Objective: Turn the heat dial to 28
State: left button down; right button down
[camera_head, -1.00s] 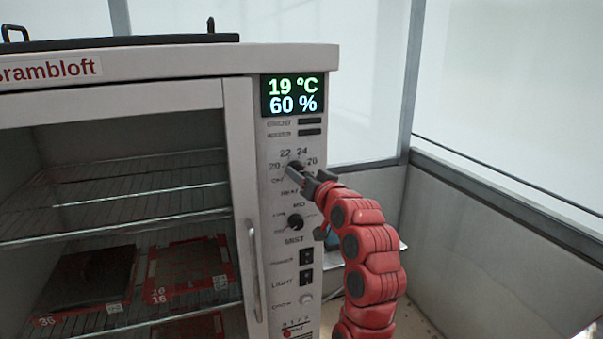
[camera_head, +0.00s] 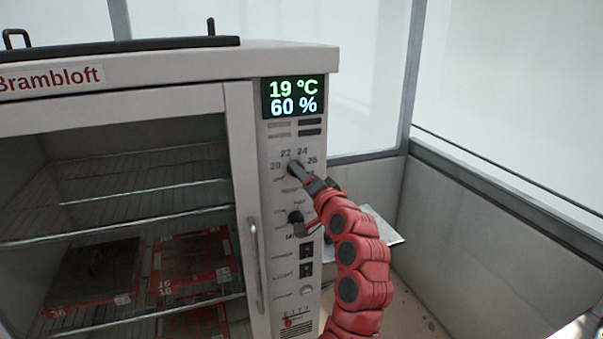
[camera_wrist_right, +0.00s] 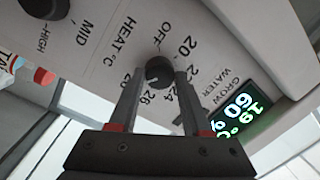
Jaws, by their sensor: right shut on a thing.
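The heat dial (camera_head: 295,166) is a small black knob on the cabinet's control panel, ringed by printed numbers such as 20, 22 and 24. It also shows in the right wrist view (camera_wrist_right: 158,71), with the label HEAT °C and OFF beside it. My right gripper (camera_wrist_right: 159,76) has its two fingers on either side of the knob and is shut on it. In the head view the right gripper (camera_head: 299,170) reaches the dial from the lower right and partly covers it. The pointer's exact setting is too small to read. My left gripper is not in view.
The display (camera_head: 293,96) above reads 19 °C and 60 %. A second dark knob (camera_head: 296,217) sits below, with switches (camera_head: 306,252) under it. The glass-door cabinet, its handle (camera_head: 256,265) and racks with red trays (camera_head: 190,262) are at left. A grey wall stands at right.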

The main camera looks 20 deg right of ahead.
dwell(0.4)
jog(key=shift+c, duration=1.8)
grip_release()
